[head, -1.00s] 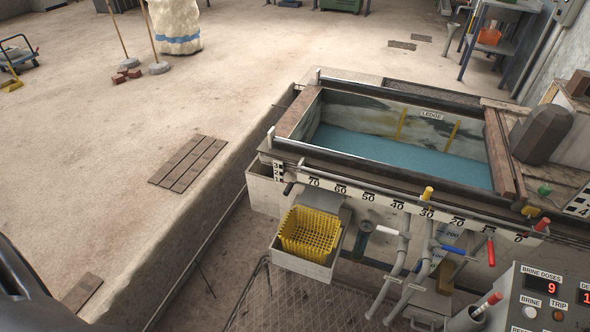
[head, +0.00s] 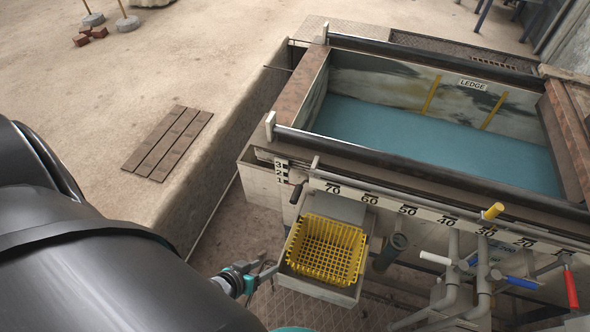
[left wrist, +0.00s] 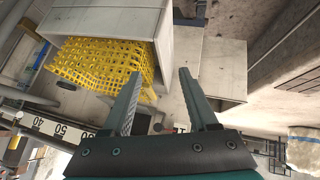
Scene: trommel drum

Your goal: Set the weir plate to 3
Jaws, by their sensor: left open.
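The weir's small 3-2-1 scale (head: 281,171) is on the tank's near left corner, with 3 at the top. Beside it a short lever with a dark grip (head: 297,192) hangs below the long 70-to-20 rule. I cannot tell which mark the weir plate stands at. My left gripper (head: 266,272) is open and empty, below and left of that lever and just left of the yellow basket (head: 328,248). In the left wrist view, its spread fingers (left wrist: 160,76) point toward a pale box, with the yellow basket (left wrist: 95,67) at left. My right gripper is out of view.
The tank (head: 420,140) holds blue-green liquid. The basket sits in a grey tray (head: 318,290) jutting from its front.

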